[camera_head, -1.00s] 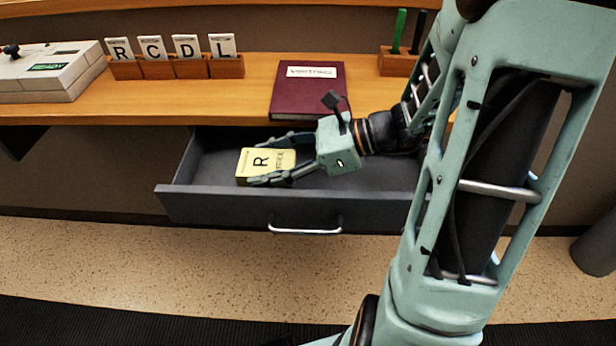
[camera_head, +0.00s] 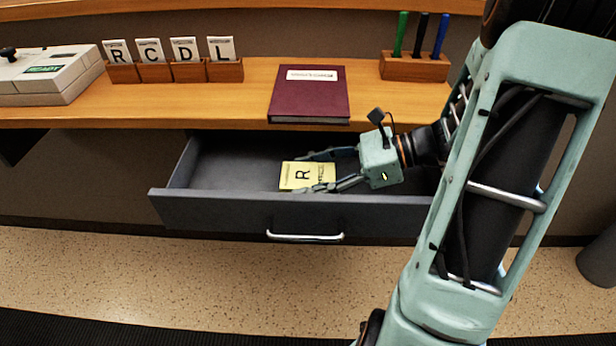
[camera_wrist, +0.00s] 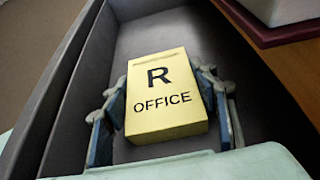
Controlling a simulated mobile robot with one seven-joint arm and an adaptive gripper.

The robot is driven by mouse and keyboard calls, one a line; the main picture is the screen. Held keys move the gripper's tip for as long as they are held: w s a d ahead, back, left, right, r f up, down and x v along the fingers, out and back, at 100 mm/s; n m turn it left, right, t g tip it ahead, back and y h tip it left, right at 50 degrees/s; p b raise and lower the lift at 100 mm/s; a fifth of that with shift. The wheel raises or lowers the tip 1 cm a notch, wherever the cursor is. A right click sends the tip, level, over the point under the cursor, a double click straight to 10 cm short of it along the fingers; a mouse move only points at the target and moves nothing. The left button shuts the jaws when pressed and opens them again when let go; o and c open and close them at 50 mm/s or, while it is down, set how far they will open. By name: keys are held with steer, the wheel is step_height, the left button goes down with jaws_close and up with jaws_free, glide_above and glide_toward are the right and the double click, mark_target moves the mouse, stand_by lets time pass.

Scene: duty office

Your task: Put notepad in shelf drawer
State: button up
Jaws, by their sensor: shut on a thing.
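The yellow notepad (camera_head: 307,175), marked "R OFFICE", is inside the open grey drawer (camera_head: 250,211) under the desk. My gripper (camera_head: 314,172) reaches into the drawer from the right, with its fingers along two opposite sides of the notepad. In the wrist view the notepad (camera_wrist: 164,95) sits between the two fingers (camera_wrist: 165,105), and the fingers are shut on it. The notepad lies low in the drawer, but I cannot tell whether it touches the drawer floor.
Above the drawer, the desktop (camera_head: 180,100) holds a maroon book (camera_head: 310,95), letter cards in wooden holders (camera_head: 172,70), a pen rack (camera_head: 414,66) and a white device (camera_head: 50,78). The drawer's left part is empty. Its front has a silver handle (camera_head: 305,237).

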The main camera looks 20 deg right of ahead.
steer(key=o, duration=1)
steer(key=shift+f, duration=0.1)
steer(key=shift+r, duration=0.2)
steer(key=p+v, duration=0.3)
steer(key=v, duration=0.9)
